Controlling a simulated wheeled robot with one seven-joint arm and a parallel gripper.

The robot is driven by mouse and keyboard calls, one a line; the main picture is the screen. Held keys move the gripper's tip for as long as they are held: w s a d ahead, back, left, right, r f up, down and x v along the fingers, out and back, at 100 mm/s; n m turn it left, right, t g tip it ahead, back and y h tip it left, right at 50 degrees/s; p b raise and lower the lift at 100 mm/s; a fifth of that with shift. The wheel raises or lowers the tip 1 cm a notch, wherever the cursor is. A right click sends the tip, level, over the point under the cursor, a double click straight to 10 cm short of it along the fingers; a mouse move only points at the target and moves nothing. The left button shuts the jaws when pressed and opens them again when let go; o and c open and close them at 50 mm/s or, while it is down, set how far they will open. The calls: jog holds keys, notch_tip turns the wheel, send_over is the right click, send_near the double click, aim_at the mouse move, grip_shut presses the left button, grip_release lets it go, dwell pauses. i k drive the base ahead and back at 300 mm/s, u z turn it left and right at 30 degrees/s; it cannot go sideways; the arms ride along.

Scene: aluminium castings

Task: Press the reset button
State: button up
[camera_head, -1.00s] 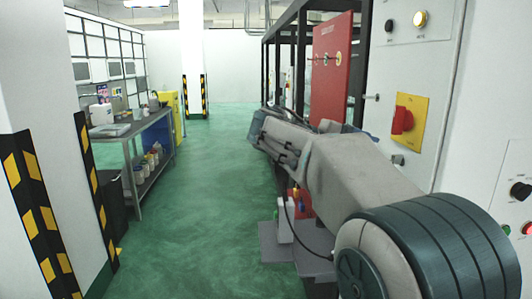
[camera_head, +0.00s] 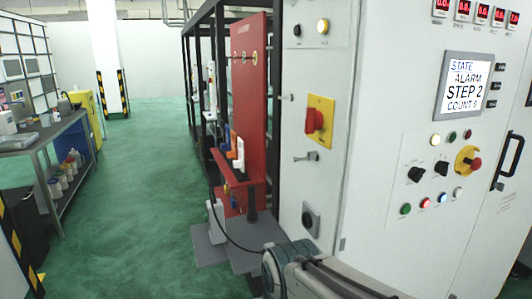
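The control panel (camera_head: 383,240) is on the front of a white cabinet at the right of the head view. Its lower row holds a green button (camera_head: 405,209), a red lit button (camera_head: 425,203), a blue button (camera_head: 442,198) and a white button (camera_head: 458,193). Their labels are too small to read, so I cannot tell which is the reset button. A screen (camera_head: 467,84) above reads "STATE ALARM STEP 2" and a count. Part of my arm shows at the bottom edge, below the panel. My gripper is not in view.
A red emergency stop (camera_head: 475,163) on a yellow base and two black knobs sit above the button row. A red rotary switch (camera_head: 314,120) is on the cabinet's left face. A red stand (camera_head: 248,100) is beside it. The green floor aisle (camera_head: 150,190) is clear.

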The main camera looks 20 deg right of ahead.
aim_at(443, 197)
jog(key=z, duration=1.7)
